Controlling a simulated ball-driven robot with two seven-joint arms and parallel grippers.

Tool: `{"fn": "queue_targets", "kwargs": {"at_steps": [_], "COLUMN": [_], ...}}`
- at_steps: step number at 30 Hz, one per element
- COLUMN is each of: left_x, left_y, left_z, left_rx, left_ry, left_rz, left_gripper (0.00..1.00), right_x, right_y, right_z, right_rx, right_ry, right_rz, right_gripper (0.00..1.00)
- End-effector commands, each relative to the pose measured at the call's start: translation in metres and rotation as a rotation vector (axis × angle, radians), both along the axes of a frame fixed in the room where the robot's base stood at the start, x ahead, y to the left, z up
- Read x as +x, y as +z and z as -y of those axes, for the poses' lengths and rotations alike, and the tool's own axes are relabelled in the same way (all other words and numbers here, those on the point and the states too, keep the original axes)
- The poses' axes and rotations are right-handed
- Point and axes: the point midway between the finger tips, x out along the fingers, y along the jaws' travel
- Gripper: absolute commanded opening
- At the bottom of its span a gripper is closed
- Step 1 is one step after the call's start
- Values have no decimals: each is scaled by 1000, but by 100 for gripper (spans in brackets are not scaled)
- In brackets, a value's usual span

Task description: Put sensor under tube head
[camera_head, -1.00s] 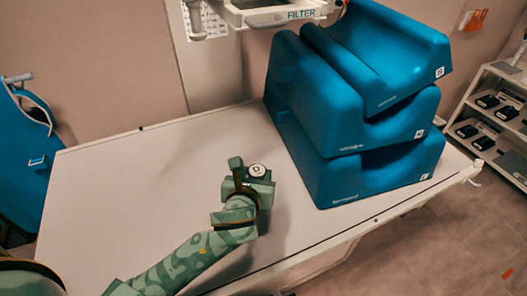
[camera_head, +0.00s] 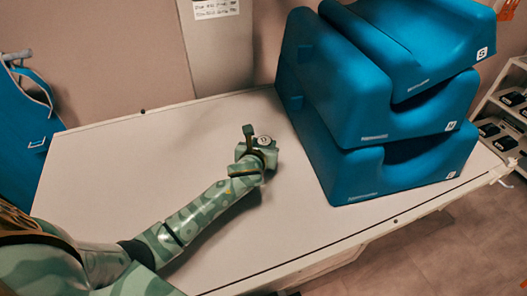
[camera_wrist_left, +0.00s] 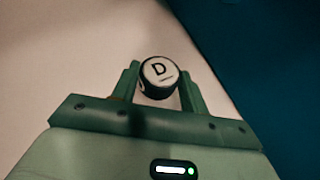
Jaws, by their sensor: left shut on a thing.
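The sensor (camera_head: 264,141) is a small round puck with a white top and a dark side. In the left wrist view the sensor (camera_wrist_left: 159,71) shows the letter D and sits between the two green fingers. My left gripper (camera_head: 258,143) is shut on it, over the middle of the white table. The left gripper also shows in the left wrist view (camera_wrist_left: 160,85). I cannot tell how high the sensor is above the table. The tube head is not in view now. My right gripper is not in view.
Stacked blue foam positioners (camera_head: 385,110) stand on the right part of the white table (camera_head: 110,165), just right of the gripper. A blue apron (camera_head: 30,110) hangs at the left. A shelf (camera_head: 505,115) with dark items is at the far right. The table's left part is clear.

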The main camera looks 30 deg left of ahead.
Motion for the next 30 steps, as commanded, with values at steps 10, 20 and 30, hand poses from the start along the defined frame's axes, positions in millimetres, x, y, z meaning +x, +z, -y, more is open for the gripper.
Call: {"fn": "queue_targets", "kwargs": {"at_steps": [10,20,30], "left_x": [-1,-1,-25], "left_y": [-17,-19,-2], "left_z": [0,0,6], "left_rx": [0,1,1], "left_ry": [1,1,0], "left_rz": [-1,-2,0], "left_gripper": [19,66,66], "right_x": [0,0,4], "right_y": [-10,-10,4], "right_z": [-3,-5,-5], "right_rx": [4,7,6], "right_ry": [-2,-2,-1], "right_rz": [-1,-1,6], "right_gripper": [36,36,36]}}
